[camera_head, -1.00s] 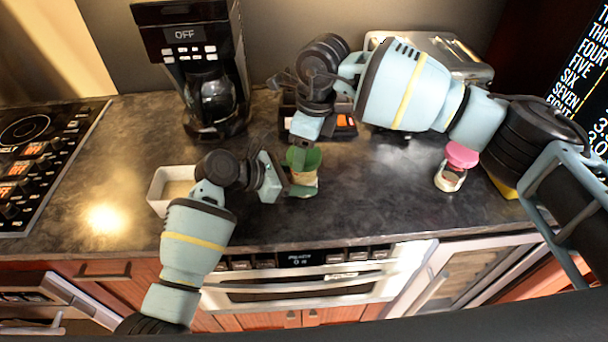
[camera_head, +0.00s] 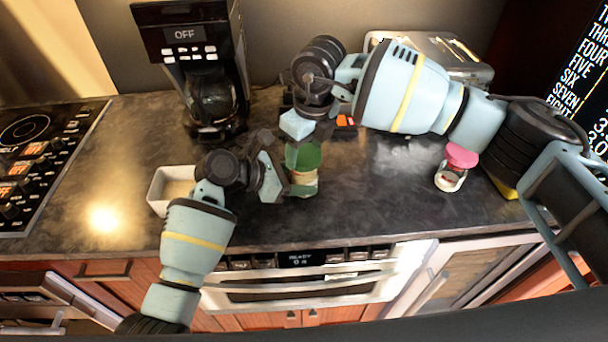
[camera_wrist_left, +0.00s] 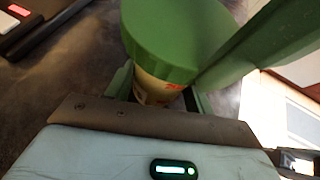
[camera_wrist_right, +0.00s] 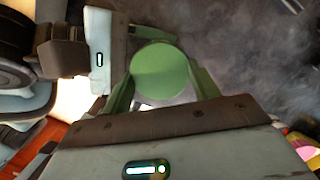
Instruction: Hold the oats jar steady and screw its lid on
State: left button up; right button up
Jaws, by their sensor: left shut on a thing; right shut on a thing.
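The oats jar (camera_head: 304,180) stands upright on the counter, with its green lid (camera_head: 306,158) on top. My left gripper (camera_head: 292,187) is shut on the jar's body from the left, and its fingers flank the labelled body (camera_wrist_left: 152,88) in the left wrist view. My right gripper (camera_head: 300,147) is above, shut on the lid, with green fingers on both sides of the lid (camera_wrist_right: 160,71) in the right wrist view. The lid looks level on the jar, but I cannot tell how tightly it sits. The fingers hide part of the rim.
A white square bowl (camera_head: 159,192) stands left of my left gripper. A pink-lidded jar (camera_head: 452,180) stands to the right. The coffee maker (camera_head: 240,62) and a toaster (camera_head: 458,50) are at the back. The counter between the oats jar and pink-lidded jar is clear.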

jog(key=m, duration=0.4)
jog(key=shift+w+d+h, duration=0.1)
jog(key=shift+h, duration=0.2)
jog(key=shift+m+t, duration=0.3)
jog(key=shift+m, duration=1)
jog(key=shift+m+h, duration=0.3)
jog(key=shift+m, duration=0.8)
jog(key=m, duration=0.4)
jog(key=shift+w+d+m+h, duration=0.1)
jog(key=shift+m+h, duration=0.2)
jog(key=shift+h, duration=0.1)
jog(key=o, duration=1)
